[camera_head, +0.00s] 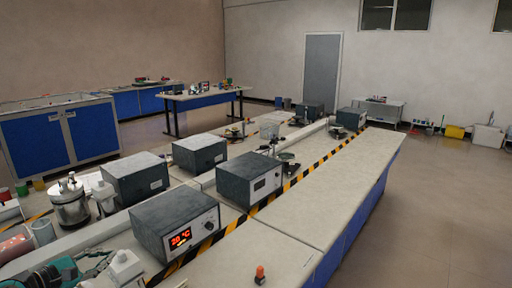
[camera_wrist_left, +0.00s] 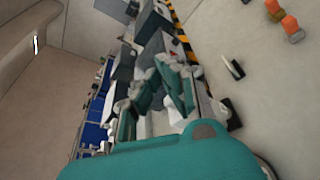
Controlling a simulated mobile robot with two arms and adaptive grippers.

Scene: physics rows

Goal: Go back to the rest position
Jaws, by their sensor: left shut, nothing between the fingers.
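My left gripper (camera_head: 92,265), teal and grey, is at the lower left corner of the head view, by the near end of the long bench. It is partly cut off by the frame edge. In the left wrist view the teal fingers (camera_wrist_left: 168,78) are together with nothing between them. My right gripper is in neither view.
The long bench (camera_head: 350,165) has a clear right side beyond a yellow-black stripe. A grey box with a red display (camera_head: 178,238) stands near my left gripper. A metal pot (camera_head: 70,205) is behind. A small orange-topped object (camera_head: 260,275) stands at the near edge.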

